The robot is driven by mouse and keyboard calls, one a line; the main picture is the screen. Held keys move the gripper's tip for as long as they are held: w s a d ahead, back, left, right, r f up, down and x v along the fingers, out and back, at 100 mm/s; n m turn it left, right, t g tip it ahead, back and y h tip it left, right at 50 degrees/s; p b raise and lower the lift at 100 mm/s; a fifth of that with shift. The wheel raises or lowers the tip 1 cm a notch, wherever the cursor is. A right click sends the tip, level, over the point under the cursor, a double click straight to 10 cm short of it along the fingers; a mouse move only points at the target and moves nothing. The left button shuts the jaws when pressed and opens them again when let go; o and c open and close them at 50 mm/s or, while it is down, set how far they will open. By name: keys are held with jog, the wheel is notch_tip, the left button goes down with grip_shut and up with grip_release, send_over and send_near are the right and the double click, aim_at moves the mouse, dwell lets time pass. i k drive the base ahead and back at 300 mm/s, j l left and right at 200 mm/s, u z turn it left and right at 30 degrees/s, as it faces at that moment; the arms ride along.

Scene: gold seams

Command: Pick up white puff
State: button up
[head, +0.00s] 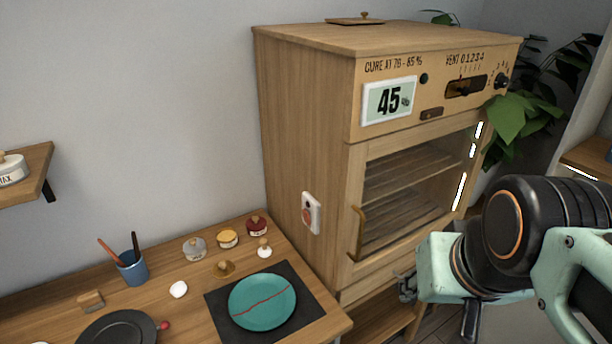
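A small white rounded lump (178,289), which looks like the white puff, lies on the wooden worktop (195,318) between the blue cup and the dark mat. Another small white thing with a knob on top (264,250) stands near the mat's back edge; its exact kind is too small to tell. My gripper (406,288) is at the right, in front of the cabinet's lower part, well away from both white things. Its dark fingers are small and partly hidden, so I cannot tell whether they are open.
A teal plate (262,301) with a red seam lies on a dark mat (222,318). Several small lidded jars stand behind it. A blue cup (131,268) holds tools, and a black round plate (117,330) is at front left. The wooden curing cabinet (305,130) stands right of the worktop.

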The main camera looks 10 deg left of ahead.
aim_at(265, 251)
jog(key=l+u, duration=0.15)
jog(key=u, duration=0.3)
jog(key=l+u, duration=0.2)
jog(key=u, duration=0.2)
